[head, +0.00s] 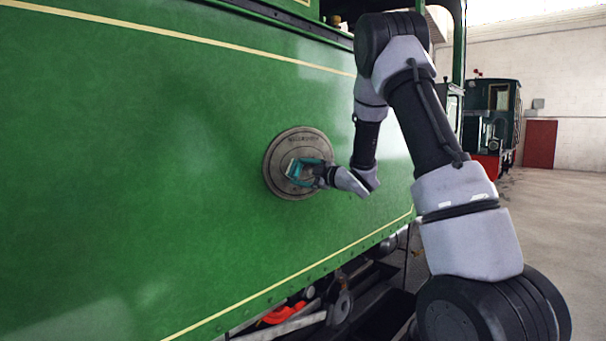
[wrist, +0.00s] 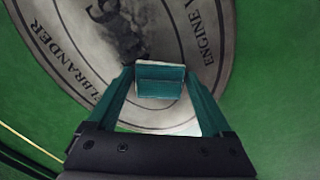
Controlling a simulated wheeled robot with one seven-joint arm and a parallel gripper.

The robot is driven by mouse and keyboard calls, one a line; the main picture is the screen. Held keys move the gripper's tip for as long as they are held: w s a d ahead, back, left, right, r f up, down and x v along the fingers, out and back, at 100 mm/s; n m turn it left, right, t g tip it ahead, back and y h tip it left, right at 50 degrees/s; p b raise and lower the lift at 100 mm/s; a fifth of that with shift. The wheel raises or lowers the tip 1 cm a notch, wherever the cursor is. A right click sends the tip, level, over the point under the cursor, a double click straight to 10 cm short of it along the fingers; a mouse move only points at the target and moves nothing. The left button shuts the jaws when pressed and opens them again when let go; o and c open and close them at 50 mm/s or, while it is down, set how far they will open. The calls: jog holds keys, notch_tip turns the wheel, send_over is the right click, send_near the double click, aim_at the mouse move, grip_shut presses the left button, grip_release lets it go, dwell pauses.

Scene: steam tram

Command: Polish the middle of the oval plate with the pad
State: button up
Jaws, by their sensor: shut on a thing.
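The oval plate (head: 299,141) is grey with raised lettering and is fixed to the green side of the tram. In the wrist view the plate (wrist: 205,30) fills the upper middle, with a dark smudge (wrist: 128,32) above the pad. My gripper (head: 300,172) is in front of the plate's middle, with teal fingers. In the wrist view my gripper (wrist: 160,88) is shut on the pad (wrist: 160,71), a small teal block with a pale edge. The pad is against or very close to the plate; I cannot tell whether it touches. The plate part behind it is hidden.
The green side panel (head: 130,150) is flat and clear around the plate. Wheels and rods (head: 335,305) lie below it. Another engine (head: 490,125) stands at the back right, with open floor (head: 560,230) to the right.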

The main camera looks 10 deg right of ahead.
jog(key=shift+w, duration=0.1)
jog(key=w+d, duration=0.8)
jog(key=d, duration=0.3)
jog(key=shift+w+d, duration=0.2)
jog(key=shift+s+a, duration=1.4)
jog(key=shift+a, duration=0.55)
jog(key=shift+s+a, duration=1.4)
jog(key=shift+a, duration=0.5)
jog(key=shift+s+a, duration=1.4)
jog(key=shift+a, duration=0.55)
jog(key=shift+r, duration=0.2)
jog(key=shift+w+d, duration=1.05)
jog(key=shift+d, duration=0.35)
jog(key=shift+w+d, duration=1)
jog(key=shift+d, duration=0.35)
jog(key=shift+w+d, duration=1.05)
jog(key=shift+d, duration=0.35)
